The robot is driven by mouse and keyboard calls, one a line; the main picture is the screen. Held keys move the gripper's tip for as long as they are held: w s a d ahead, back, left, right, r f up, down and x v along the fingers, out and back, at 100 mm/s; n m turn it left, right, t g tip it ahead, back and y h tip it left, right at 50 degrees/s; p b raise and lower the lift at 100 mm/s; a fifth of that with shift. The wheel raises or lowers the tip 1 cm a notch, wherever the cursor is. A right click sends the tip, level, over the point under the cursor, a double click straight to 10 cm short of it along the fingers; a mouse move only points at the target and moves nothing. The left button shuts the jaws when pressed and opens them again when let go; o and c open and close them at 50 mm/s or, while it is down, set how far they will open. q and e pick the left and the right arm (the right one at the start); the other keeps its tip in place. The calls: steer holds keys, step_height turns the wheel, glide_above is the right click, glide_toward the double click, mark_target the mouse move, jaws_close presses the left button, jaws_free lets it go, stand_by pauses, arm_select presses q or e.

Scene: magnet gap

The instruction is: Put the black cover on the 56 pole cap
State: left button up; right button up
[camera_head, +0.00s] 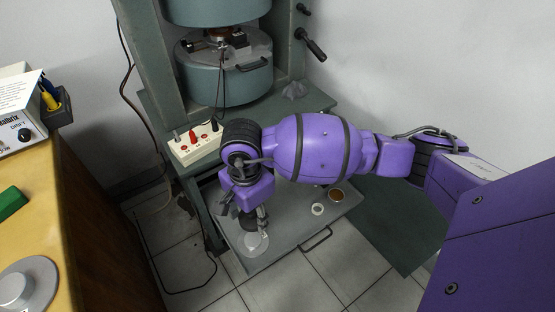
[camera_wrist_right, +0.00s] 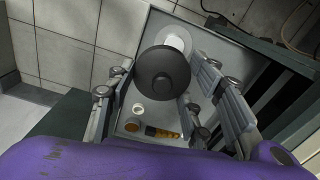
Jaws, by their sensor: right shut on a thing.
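The black cover (camera_wrist_right: 163,73) is a round dark disc with a raised knob, held between the fingers of my right gripper (camera_wrist_right: 160,78). In the head view my right gripper (camera_head: 246,211) points down over the shelf tray, with the dark cover (camera_head: 249,224) partly hidden under it. A pale round piece (camera_head: 254,244) lies on the tray just in front of the cover; it also shows partly behind the cover in the wrist view (camera_wrist_right: 179,39). I cannot read a 56 on any piece. I cannot tell whether the cover touches the pale piece. My left gripper is out of view.
The grey tray (camera_head: 289,241) also holds a white ring (camera_head: 317,209) and a brown round piece (camera_head: 336,195). A wooden table (camera_head: 75,225) at left carries a silver disc (camera_head: 38,283).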

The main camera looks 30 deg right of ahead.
mark_target(252, 239)
steer(key=w+f+m+b, duration=0.1)
steer(key=f+b, duration=0.1)
steer(key=f, duration=0.2)
steer(key=w+f+m+b, duration=0.1)
steer(key=f+b, duration=0.1)
steer(key=f, duration=0.3)
steer(key=w+f+m+b, duration=0.2)
steer(key=f+b, duration=0.1)
steer(key=f, duration=0.2)
steer(key=shift+d, duration=0.2)
steer(key=shift+f+m, duration=0.15)
steer(key=shift+m, duration=0.15)
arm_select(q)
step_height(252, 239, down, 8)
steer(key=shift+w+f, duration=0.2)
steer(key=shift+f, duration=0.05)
